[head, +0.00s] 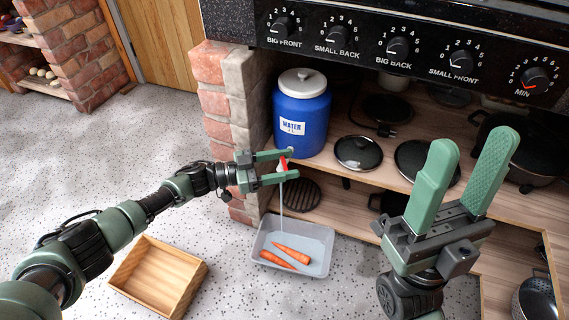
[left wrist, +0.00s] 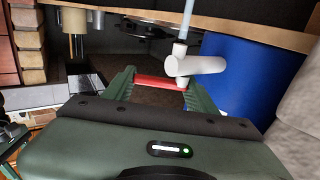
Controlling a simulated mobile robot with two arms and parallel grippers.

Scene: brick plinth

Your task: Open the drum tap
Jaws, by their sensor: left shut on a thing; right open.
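The blue drum (head: 300,118) with a white lid and a WATER label stands on the wooden shelf under the stove. Its white tap (left wrist: 198,66) with a red lever (left wrist: 160,82) shows in the left wrist view. My left gripper (head: 289,164) is shut on the red lever, which also shows between the fingers in the head view (head: 282,163). A thin stream of water (head: 281,200) falls from the tap into a grey tub (head: 262,239) on the floor. My right gripper (head: 477,148) is open and empty at the right, in front of the shelves.
Carrots (head: 290,254) lie in the tub. An empty wooden box (head: 158,278) stands on the floor to its left. Pans and lids (head: 358,152) sit on the shelf right of the drum. A brick pillar (head: 236,110) is close on the left. The stove knobs (head: 398,47) overhang above.

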